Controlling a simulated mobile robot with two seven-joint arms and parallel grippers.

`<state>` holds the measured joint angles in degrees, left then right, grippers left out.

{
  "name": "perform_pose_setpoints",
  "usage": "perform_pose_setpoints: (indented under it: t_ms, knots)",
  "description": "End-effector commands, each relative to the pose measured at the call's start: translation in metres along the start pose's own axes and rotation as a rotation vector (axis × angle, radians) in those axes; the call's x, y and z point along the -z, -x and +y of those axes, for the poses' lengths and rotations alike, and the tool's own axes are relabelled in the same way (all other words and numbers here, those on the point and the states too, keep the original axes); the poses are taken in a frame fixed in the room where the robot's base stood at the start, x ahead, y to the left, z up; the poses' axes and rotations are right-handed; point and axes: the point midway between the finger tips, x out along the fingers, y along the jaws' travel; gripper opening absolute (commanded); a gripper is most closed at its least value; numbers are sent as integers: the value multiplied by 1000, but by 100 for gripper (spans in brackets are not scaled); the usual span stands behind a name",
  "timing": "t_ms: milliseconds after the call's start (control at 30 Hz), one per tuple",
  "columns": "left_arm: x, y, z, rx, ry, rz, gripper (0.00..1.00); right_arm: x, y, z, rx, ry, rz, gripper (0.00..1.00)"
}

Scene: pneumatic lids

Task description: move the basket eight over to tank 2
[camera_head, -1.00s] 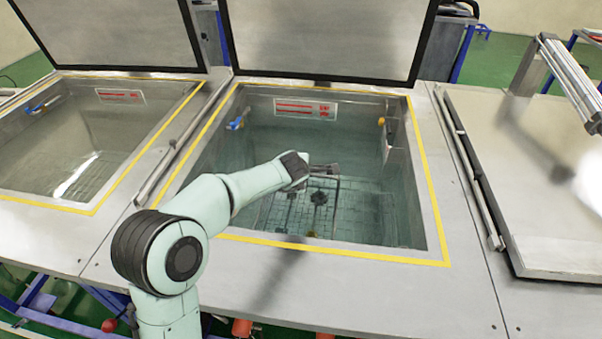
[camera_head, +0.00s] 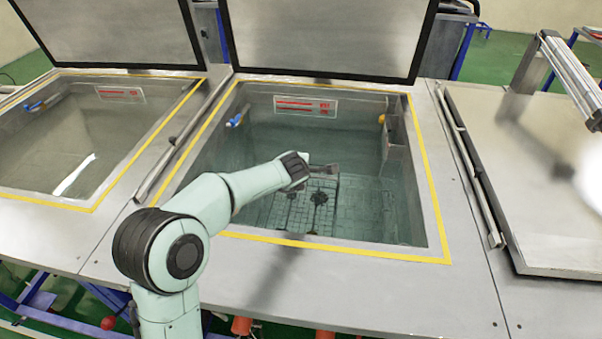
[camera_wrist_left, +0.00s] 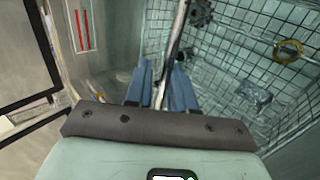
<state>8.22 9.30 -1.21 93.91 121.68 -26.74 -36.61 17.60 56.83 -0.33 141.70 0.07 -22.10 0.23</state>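The basket (camera_head: 296,208) is a wire frame low in the water of the open middle tank (camera_head: 385,205), with dark parts inside. My left gripper (camera_head: 324,171) is above it, inside the tank opening. In the left wrist view, a thin metal handle bar (camera_wrist_left: 177,45) runs between the two blue fingers (camera_wrist_left: 162,80), which appear closed around it. Mesh, a dark gear (camera_wrist_left: 201,13), a yellow ring (camera_wrist_left: 288,51) and a grey block (camera_wrist_left: 254,94) show beyond. I cannot read which tank is number 2. My right gripper is not in view.
An open tank (camera_head: 75,140) with no basket visible lies at the left. The raised lids (camera_head: 330,35) stand behind both open tanks. The right-hand tank has a closed lid (camera_head: 545,180). A metal divider (camera_head: 175,150) separates the left and middle tanks.

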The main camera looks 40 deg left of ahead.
Motion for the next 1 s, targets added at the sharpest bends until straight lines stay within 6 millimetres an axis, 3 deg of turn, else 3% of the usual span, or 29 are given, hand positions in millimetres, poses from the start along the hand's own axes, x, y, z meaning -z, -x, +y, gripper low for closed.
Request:
perform_pose_setpoints:
  t_ms: [300,467,1000]
  knots:
    - [1,-2,-4,11,-1,4,40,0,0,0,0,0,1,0]
    - [0,9,-2,6,-1,2,40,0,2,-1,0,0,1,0]
    - [-1,119,2,-3,0,-2,40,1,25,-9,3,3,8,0]
